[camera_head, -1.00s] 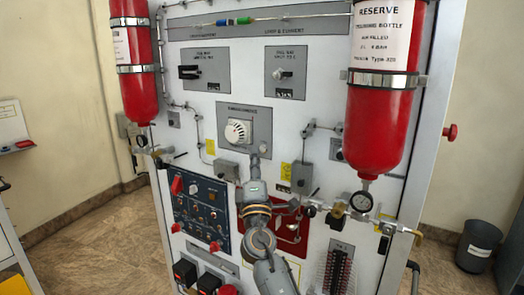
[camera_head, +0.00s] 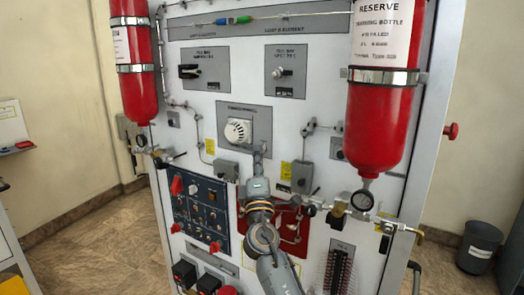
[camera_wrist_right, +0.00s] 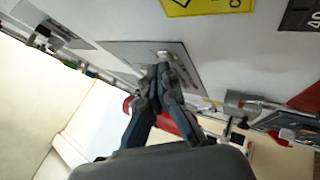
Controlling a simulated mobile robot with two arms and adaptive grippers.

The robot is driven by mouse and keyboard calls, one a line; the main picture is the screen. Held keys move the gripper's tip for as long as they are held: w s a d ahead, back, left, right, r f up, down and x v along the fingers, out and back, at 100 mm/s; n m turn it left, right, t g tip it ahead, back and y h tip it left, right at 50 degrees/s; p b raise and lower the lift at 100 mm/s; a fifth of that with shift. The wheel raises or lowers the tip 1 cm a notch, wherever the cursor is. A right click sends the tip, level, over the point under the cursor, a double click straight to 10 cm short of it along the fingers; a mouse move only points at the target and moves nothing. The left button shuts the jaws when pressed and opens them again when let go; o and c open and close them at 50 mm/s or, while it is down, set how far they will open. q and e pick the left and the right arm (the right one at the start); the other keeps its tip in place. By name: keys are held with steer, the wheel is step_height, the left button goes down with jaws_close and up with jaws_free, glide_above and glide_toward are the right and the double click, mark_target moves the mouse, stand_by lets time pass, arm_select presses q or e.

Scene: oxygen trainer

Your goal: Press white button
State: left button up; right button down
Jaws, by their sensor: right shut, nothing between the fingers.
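A round white dial-like part (camera_head: 238,131) sits on a grey plate (camera_head: 262,122) in the middle of the white panel. A small pale round button or knob (camera_head: 278,74) sits on another plate higher up. My right gripper (camera_head: 258,152) is shut and empty, its tips over the lower part of the middle plate, below and right of the white dial. In the right wrist view, my right gripper's fingertips (camera_wrist_right: 159,70) lie over a grey plate (camera_wrist_right: 120,55), beside a small pale part (camera_wrist_right: 163,50) that they partly hide. I cannot tell whether they touch. My left gripper is out of view.
Red bottles hang at left (camera_head: 135,70) and right (camera_head: 382,115). A blue switch panel (camera_head: 201,210) lies left of my arm. Small grey boxes (camera_head: 226,169), pipes and a gauge (camera_head: 362,200) project from the panel near my arm.

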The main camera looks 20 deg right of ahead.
steer(key=shift+w+d, duration=0.1)
steer(key=shift+d, duration=0.05)
stand_by(0.6)
steer(key=shift+s+a, duration=0.5)
steer(key=shift+a, duration=0.1)
steer(key=s+a, duration=0.1)
steer(key=a, duration=0.1)
steer(key=s+a, duration=0.2)
stand_by(0.4)
steer(key=shift+f, duration=0.1)
stand_by(0.5)
